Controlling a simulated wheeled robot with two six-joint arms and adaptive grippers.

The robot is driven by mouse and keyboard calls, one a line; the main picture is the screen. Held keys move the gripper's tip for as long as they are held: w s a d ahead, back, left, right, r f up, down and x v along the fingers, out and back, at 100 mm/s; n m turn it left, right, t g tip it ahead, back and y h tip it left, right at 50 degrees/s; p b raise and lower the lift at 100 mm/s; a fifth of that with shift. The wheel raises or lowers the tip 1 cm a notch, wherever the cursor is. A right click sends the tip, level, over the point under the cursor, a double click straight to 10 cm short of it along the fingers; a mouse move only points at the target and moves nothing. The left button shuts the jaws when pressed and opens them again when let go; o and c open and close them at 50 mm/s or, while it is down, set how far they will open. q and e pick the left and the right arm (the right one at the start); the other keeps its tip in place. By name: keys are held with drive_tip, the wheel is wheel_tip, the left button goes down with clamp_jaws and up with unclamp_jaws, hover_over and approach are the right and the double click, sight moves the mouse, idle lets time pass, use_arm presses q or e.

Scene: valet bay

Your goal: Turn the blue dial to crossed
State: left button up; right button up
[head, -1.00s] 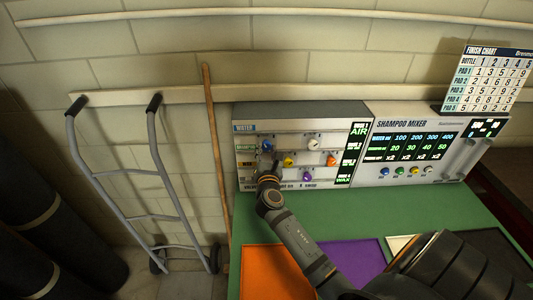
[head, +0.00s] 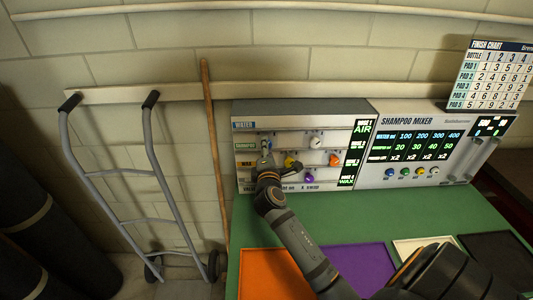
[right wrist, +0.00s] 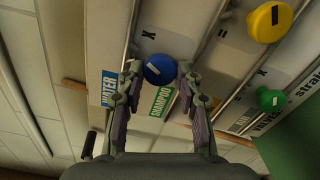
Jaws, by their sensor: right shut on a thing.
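The blue dial (right wrist: 159,69) sits on the white front of the valve panel (head: 240,183), on the pipe row labelled SHAMPOO. In the right wrist view it lies between the two fingers of my right gripper (right wrist: 160,76), which is shut on it. A short pale slanted mark shows on its face, and a dark X is printed on the panel near it. In the head view my right gripper (head: 265,158) is at the panel's left part and hides most of the dial. My left gripper is not in view.
Yellow (right wrist: 270,21) and green (right wrist: 271,100) dials are nearby in the wrist view. White (head: 315,143), orange (head: 334,160) and purple (head: 308,179) dials show in the head view. The shampoo mixer (head: 408,123) stands right of the panel. A hand truck (head: 130,172) leans at left.

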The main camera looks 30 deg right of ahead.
drive_tip(key=shift+m+b, duration=0.75)
drive_tip(key=shift+m, duration=0.75)
drive_tip(key=o, duration=1.2)
drive_tip(key=shift+c, duration=0.2)
drive_tip(key=shift+s, duration=0.1)
drive_tip(key=v, duration=0.7)
drive_tip(key=shift+a, duration=0.15)
drive_tip(key=shift+s, duration=0.1)
